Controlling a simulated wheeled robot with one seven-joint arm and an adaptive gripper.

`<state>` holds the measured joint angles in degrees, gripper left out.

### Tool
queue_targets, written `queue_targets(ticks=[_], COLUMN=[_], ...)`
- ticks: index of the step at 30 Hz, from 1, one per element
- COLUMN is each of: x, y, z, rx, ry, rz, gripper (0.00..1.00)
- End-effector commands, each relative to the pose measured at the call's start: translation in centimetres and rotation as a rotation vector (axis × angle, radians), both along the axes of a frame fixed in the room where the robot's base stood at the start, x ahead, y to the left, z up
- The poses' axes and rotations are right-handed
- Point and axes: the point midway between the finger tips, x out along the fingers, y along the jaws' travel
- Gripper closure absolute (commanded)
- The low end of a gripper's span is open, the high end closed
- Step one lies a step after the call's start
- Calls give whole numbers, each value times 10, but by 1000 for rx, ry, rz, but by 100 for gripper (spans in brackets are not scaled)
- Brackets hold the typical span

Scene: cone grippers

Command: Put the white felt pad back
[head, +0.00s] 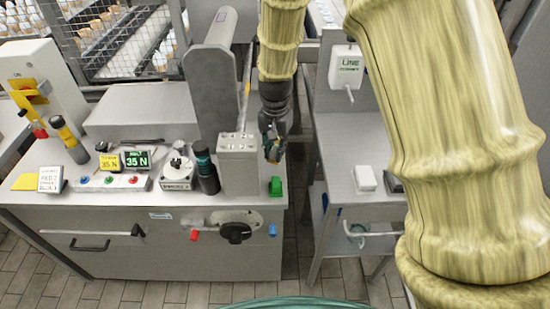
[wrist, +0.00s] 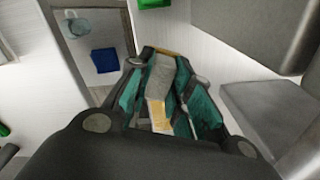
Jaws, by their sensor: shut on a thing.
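A white flat block (head: 365,178) lies on the side table, apart from my gripper.
The machine bench (head: 130,250) carries displays, buttons and a dark cylinder (head: 206,172). A green block (head: 275,187) sits at its right edge. A dark block (head: 394,184) lies on the side table (head: 340,150). A wire cage (head: 105,40) stands behind.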

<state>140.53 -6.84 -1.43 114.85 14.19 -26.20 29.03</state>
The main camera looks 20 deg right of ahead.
Motion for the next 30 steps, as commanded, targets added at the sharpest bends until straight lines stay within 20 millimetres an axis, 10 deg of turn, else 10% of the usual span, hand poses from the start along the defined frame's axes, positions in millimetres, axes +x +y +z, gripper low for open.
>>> queue_targets(ticks=[19, 20, 23, 30], x=[-1, -1, -1, -1], y=[0, 0, 0, 0], z=[-41, -41, -41, -41], rx=[1, 1, 1, 1], ry=[1, 1, 1, 1], rz=[0, 0, 0, 0], gripper=[98, 76, 58, 58])
